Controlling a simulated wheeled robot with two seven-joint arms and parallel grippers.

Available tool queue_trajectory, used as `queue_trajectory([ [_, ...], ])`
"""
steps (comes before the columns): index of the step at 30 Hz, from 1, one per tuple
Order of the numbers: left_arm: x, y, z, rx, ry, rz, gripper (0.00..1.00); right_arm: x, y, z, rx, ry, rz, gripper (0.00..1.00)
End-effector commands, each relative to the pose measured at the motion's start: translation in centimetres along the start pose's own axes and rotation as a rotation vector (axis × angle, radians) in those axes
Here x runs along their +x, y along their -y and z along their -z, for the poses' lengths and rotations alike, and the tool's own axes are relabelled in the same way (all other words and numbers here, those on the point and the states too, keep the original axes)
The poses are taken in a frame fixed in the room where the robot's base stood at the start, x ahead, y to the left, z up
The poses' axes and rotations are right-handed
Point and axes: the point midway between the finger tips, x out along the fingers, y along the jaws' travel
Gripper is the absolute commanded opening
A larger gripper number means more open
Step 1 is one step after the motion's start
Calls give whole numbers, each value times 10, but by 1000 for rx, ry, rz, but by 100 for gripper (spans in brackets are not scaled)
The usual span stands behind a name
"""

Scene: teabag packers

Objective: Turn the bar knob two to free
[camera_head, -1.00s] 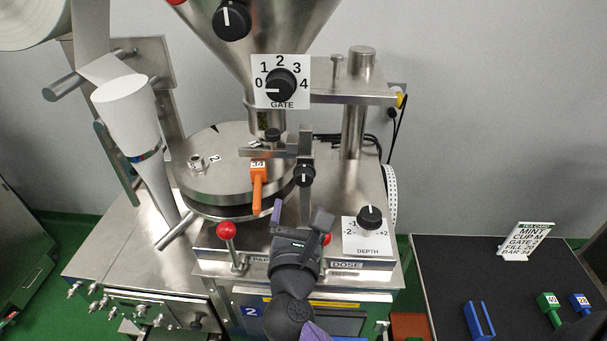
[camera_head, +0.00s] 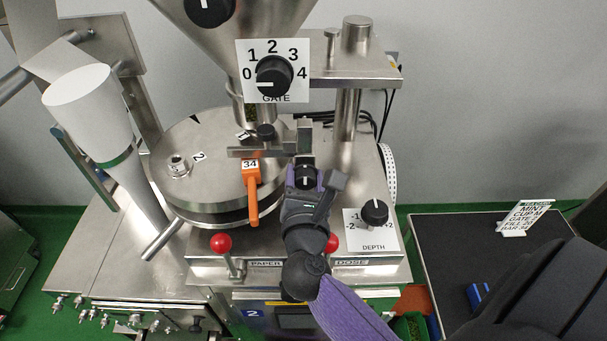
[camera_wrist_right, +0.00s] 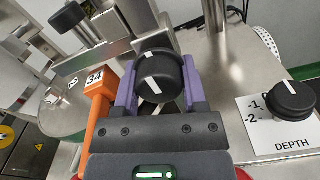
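The bar knob (camera_head: 306,177) is a small black knob with a white pointer line, on the upright post beside the round steel turret. In the head view its line looks upright. My right gripper (camera_head: 305,185) is at this knob, coming from the front. The knob also shows in the right wrist view (camera_wrist_right: 160,72), between the two purple fingers (camera_wrist_right: 160,92), one on each side. Whether the fingers press on it cannot be told. Its base is partly hidden. My left gripper is not in view.
An orange handle tagged 34 (camera_head: 252,190) is close left of the gripper. The DEPTH knob (camera_head: 374,211) is to the right, the GATE knob (camera_head: 274,76) above. Red ball levers (camera_head: 221,243) stand in front. A dark table (camera_head: 440,240) is at right.

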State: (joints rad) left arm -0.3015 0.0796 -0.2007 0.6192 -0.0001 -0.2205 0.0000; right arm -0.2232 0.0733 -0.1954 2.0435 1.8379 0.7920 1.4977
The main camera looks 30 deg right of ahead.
Motion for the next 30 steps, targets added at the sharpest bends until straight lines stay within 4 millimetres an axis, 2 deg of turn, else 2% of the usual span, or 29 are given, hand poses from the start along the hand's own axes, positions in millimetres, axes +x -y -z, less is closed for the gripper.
queue_trajectory([
  [1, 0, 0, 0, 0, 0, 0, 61, 0, 0, 0, 0, 0, 0, 42],
  [7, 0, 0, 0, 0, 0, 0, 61, 0, 0, 0, 0, 0, 0, 0],
  [14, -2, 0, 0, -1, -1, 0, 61, 0, 0, -1, -14, 0, 0, 0],
  [20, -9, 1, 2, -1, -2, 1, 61, 0, 0, -2, -92, -1, 0, 0],
  [30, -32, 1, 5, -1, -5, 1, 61, 0, 0, -4, -382, -1, 0, 0],
])
